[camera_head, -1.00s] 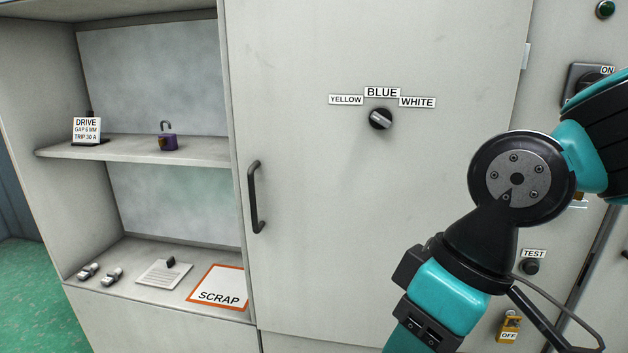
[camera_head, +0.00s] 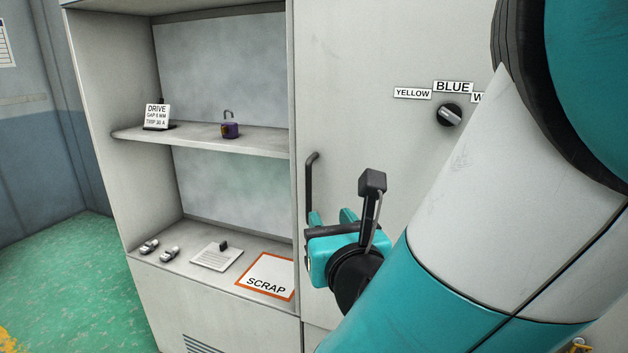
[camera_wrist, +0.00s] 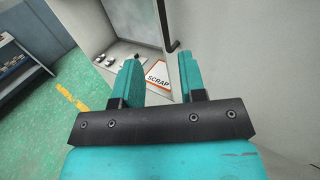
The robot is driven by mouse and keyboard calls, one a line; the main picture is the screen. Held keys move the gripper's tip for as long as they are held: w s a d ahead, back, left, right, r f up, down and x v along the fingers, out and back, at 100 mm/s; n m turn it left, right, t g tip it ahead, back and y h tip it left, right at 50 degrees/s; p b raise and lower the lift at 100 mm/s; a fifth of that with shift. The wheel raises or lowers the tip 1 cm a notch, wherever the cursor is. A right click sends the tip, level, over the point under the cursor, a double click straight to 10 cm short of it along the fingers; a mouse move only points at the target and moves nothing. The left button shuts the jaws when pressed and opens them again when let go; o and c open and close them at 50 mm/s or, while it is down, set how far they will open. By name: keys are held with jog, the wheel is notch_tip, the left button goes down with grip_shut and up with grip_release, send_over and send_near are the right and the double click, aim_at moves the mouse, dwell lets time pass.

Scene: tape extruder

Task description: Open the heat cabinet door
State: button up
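The cabinet door (camera_head: 350,70) is a large pale grey panel and looks shut. Its black vertical bar handle (camera_head: 309,182) is on the door's left edge. In the wrist view the handle (camera_wrist: 169,25) shows as a dark bar beyond the fingertips, between their lines. My gripper (camera_head: 331,216) is beside the handle's lower end, which it partly hides. In the wrist view the two teal fingers of my gripper (camera_wrist: 160,75) are apart with nothing between them. I cannot tell whether a finger touches the handle.
Open shelves to the left hold a purple padlock (camera_head: 229,130), a DRIVE card (camera_head: 156,116) and a SCRAP sheet (camera_head: 256,284). Green floor (camera_head: 70,270) is free at left.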

aim_at(310, 181)
jog(key=p+x, duration=0.6)
jog(key=x, duration=1)
jog(key=shift+w+d+r+p, duration=0.1)
jog(key=shift+d+r+p, duration=0.05)
jog(key=shift+p, duration=0.15)
jog(key=shift+w, duration=0.35)
jog(key=shift+c, duration=0.2)
grip_shut()
